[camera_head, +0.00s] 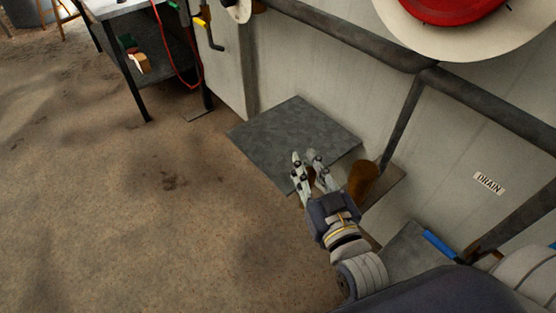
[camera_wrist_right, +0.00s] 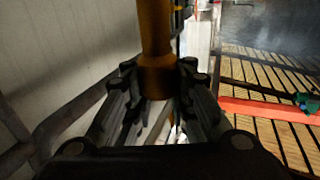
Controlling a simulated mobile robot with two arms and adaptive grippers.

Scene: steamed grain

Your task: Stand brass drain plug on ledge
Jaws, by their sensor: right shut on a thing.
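The brass drain plug (camera_wrist_right: 156,72) shows in the right wrist view as a brass stem with a wider collar. It sits between the two fingers of my right gripper (camera_wrist_right: 152,80), which is shut on it. In the head view my right gripper (camera_head: 308,160) is over the near edge of a flat grey slab (camera_head: 290,125) by the wall, possibly the ledge. Only a little brown of the held plug shows between the fingers there. I cannot tell whether it touches the slab. My left gripper is not in view.
A brown cylinder (camera_head: 362,180) stands just right of my right gripper. A dark pipe rail (camera_head: 402,125) runs along the wall by a DRAIN sign (camera_head: 488,183). A blue handle (camera_head: 440,245) is lower right. The floor (camera_head: 130,220) at left is clear.

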